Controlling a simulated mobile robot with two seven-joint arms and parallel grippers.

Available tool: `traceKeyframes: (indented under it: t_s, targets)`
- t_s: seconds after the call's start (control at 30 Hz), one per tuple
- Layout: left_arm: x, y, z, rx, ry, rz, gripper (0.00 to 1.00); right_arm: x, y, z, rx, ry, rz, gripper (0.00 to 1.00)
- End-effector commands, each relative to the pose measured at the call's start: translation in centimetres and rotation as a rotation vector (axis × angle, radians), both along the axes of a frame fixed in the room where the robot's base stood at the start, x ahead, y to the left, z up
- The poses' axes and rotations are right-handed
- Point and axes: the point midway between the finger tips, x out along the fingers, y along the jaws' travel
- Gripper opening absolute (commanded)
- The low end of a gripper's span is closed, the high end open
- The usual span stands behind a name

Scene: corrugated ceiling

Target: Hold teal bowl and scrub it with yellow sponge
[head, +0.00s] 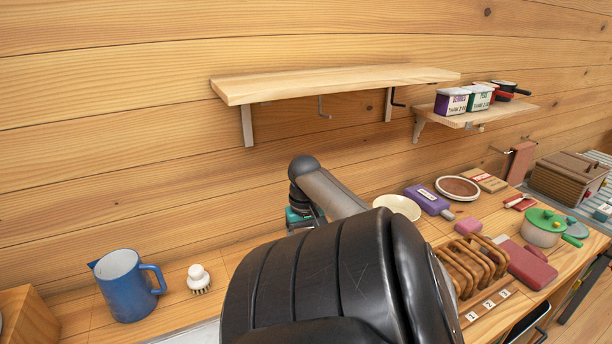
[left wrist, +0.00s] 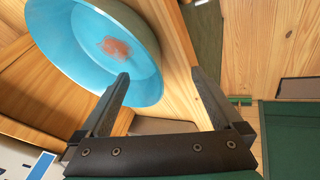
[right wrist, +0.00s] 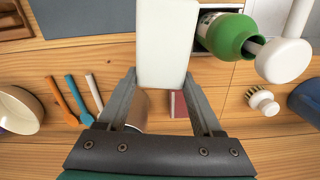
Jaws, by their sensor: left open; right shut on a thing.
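The teal bowl (left wrist: 88,52) is in the left wrist view, its inside facing the camera with a reddish-brown stain in it. My left gripper (left wrist: 160,74) is open; the bowl's rim shows behind the left finger and reaches into the gap between the fingers. Contact cannot be told. In the right wrist view my right gripper (right wrist: 160,76) is shut on a pale off-white block (right wrist: 166,40). It may be the sponge, but no yellow shows on this face. In the head view my dark arm hides the middle, and I cannot make out the bowl or sponge there.
A blue pitcher (head: 127,286) and white-knobbed brush (head: 199,279) stand at the counter's left. A green pump bottle (right wrist: 232,36) is right of the held block. A cream bowl (head: 397,207), toast rack (head: 470,264) and green-lidded pot (head: 543,228) crowd the right. A shelf (head: 330,81) juts above.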

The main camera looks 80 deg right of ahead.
Motion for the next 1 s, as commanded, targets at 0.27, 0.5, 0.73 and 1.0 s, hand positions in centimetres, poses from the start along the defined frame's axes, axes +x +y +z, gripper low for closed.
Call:
traceKeyframes:
  t_s: [0.27, 0.5, 0.73, 1.0]
  targets:
    - [0.0, 0.0, 0.0, 0.0, 0.0, 0.0, 1.0, 8.2, -2.1, 0.9, -0.005, -0.003, 0.457, 0.07]
    - [0.0, 0.0, 0.0, 0.0, 0.0, 0.0, 1.0, 12.2, -2.5, 1.5, -0.003, -0.004, 0.703, 0.07]
    - [0.0, 0.0, 0.0, 0.0, 0.0, 0.0, 1.0, 14.9, -1.9, 1.6, -0.002, -0.004, 0.877, 0.07]
    - [0.0, 0.0, 0.0, 0.0, 0.0, 0.0, 1.0, 18.5, 2.8, -0.5, 0.003, -0.001, 1.17, 0.07]
